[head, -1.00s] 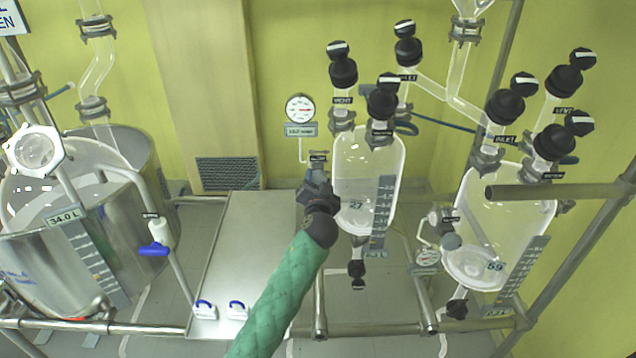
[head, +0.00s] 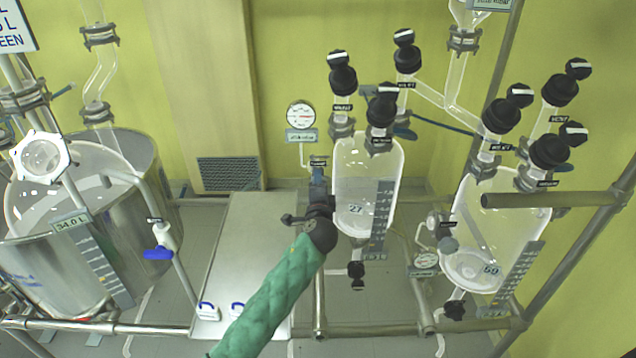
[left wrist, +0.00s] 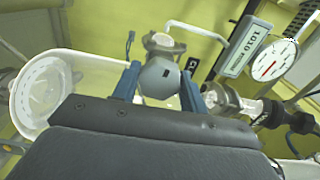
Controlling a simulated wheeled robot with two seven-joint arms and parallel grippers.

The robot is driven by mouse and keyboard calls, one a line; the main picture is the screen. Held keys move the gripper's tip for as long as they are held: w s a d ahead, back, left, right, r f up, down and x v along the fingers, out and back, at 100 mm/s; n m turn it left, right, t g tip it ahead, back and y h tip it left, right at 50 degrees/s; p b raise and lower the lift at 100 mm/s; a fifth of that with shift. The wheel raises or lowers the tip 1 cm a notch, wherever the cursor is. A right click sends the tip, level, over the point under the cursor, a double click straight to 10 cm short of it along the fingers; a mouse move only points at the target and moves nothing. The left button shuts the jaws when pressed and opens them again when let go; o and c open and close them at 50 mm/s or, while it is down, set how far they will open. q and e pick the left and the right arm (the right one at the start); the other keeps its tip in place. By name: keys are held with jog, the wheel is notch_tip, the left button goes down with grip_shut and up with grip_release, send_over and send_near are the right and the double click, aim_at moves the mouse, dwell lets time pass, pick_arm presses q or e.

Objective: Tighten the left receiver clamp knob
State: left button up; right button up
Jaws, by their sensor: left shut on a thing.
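The left receiver (head: 362,195) is a clear glass vessel with a blue scale strip, hanging right of my gripper in the head view. In the left wrist view the clamp knob (left wrist: 160,76) is a rounded grey knob with a small dark square mark. My left gripper (left wrist: 159,88) has one blue finger on each side of it and is shut on it. In the head view the left gripper (head: 318,186) is beside the receiver's left wall, and the knob is hidden behind it. My right gripper is in neither view.
A round gauge (head: 302,115) is on the wall behind the gripper. The right receiver (head: 490,230) and a metal rail (head: 545,199) are to the right. A steel vessel (head: 130,250) stands at the left. A flat steel top (head: 245,250) lies left of my arm.

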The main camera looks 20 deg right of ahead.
pick_arm(q)
jog(key=m+p, duration=0.3)
jog(key=m, duration=0.3)
jog(key=shift+r, duration=0.1)
jog(key=m+p, duration=0.1)
jog(key=m, duration=0.2)
jog(key=shift+p, duration=0.4)
jog(key=m+p, duration=0.1)
jog(key=m, duration=0.1)
jog(key=shift+m, duration=1.3)
jog(key=m, duration=0.3)
jog(key=shift+f+m, duration=0.2)
jog(key=shift+m, duration=0.1)
jog(key=m, duration=0.3)
jog(key=shift+s+m+p, duration=0.1)
jog(key=shift+m+p, duration=0.2)
jog(key=shift+m, duration=0.1)
jog(key=m, duration=0.8)
jog(key=shift+f, duration=0.1)
jog(key=m, duration=0.3)
jog(key=shift+m, duration=0.7)
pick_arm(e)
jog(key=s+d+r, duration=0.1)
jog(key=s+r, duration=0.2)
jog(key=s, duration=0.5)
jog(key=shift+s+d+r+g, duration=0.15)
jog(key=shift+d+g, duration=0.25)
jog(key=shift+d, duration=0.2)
